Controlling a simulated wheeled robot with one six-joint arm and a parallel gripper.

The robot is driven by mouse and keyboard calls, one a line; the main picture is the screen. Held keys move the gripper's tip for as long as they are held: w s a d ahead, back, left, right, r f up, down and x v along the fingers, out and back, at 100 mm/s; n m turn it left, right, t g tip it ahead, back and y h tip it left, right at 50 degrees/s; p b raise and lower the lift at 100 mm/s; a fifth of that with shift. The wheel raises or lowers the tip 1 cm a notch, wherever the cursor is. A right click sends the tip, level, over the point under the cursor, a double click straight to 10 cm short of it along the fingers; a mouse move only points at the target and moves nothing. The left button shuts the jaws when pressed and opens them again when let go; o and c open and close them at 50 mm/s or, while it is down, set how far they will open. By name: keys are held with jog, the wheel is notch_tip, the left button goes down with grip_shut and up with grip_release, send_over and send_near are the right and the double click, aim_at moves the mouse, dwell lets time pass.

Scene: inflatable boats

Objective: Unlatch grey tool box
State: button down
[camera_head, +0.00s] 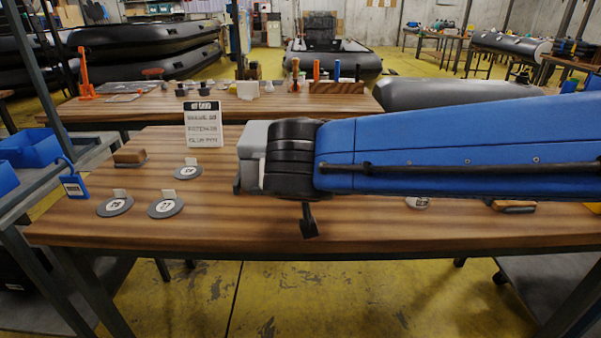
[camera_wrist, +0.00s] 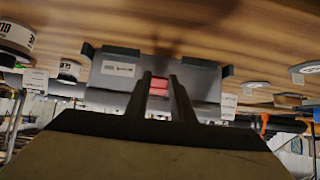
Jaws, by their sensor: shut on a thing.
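The grey tool box (camera_wrist: 118,68) is in the upper middle of the wrist view, with a pale label on its face and dark corner pieces. Its red latch (camera_wrist: 158,86) sits at the middle of the near edge. My gripper (camera_wrist: 159,84) has its two dark fingers on either side of the red latch, shut on it.
The wooden table (camera_head: 150,222) holds several grey discs (camera_head: 116,206), a wooden-handled brush (camera_head: 130,156) and a printed sign (camera_head: 203,124). A blue bin (camera_head: 30,148) is at the left. A second table (camera_head: 140,112) with tools stands behind.

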jog(key=shift+s+f+t, duration=0.2)
jog(key=shift+f+t, duration=0.35)
jog(key=shift+t, duration=0.25)
jog(key=c, duration=1.5)
grip_release()
jog(key=shift+f, duration=0.1)
jog(key=shift+v, duration=8.75)
jog(key=shift+f, duration=0.1)
